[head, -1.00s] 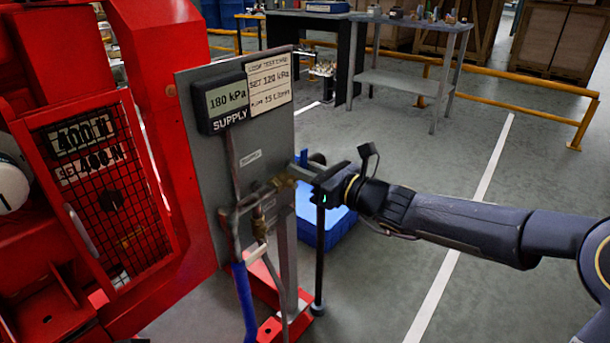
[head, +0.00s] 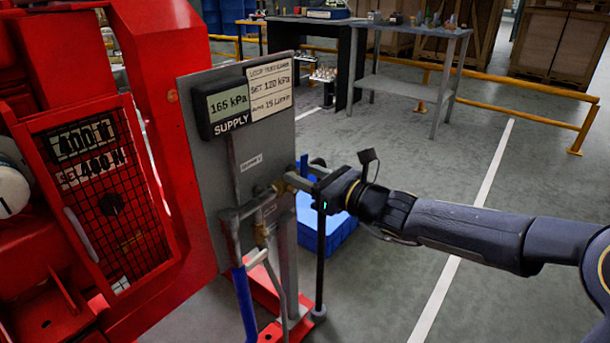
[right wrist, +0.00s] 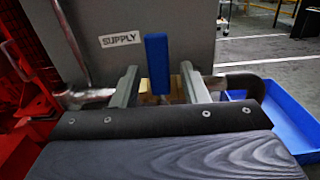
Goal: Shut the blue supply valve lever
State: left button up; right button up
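The blue supply valve lever (right wrist: 157,55) stands upright in the right wrist view, below right of a "SUPPLY" label (right wrist: 120,40). It stands across the roughly level pipe (right wrist: 240,84). Its lower end meets a brass valve body (right wrist: 150,97), partly hidden by my gripper. In the head view the lever (head: 304,163) shows as a narrow blue strip above my right gripper (head: 305,176). My right gripper (right wrist: 160,82) is open, one finger on each side of the lever with visible gaps. The supply display (head: 229,104) reads 165 kPa. My left gripper is out of view.
The grey panel (head: 205,155) stands beside a red machine frame (head: 175,60). A dark upright post (head: 320,260) stands just below my right gripper. A blue hose or handle (head: 243,300) hangs lower left. A blue bin (head: 335,232) sits behind. Floor to the right is clear.

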jog(key=p+v, duration=0.2)
jog(key=v, duration=0.5)
jog(key=shift+s+d, duration=0.25)
jog(key=shift+d, duration=0.05)
jog(key=s+d+f+n+g+h, duration=0.1)
jog(key=s+d+n+g, duration=0.1)
jog(key=s+n, duration=0.55)
jog(key=s+d+f+n+g+h, duration=0.1)
jog(key=s+d+n+g+h, duration=0.15)
jog(key=s+n, duration=0.45)
jog(key=s+d+f+n+h+p, duration=0.1)
jog(key=s+d+f+n+h, duration=0.75)
jog(key=s+d, duration=0.5)
notch_tip(320, 180, up, 33)
jog(key=s+a+n+y+p, duration=0.1)
jog(key=p, duration=3.2)
jog(key=shift+a+p, duration=0.25)
jog(key=shift+p, duration=0.05)
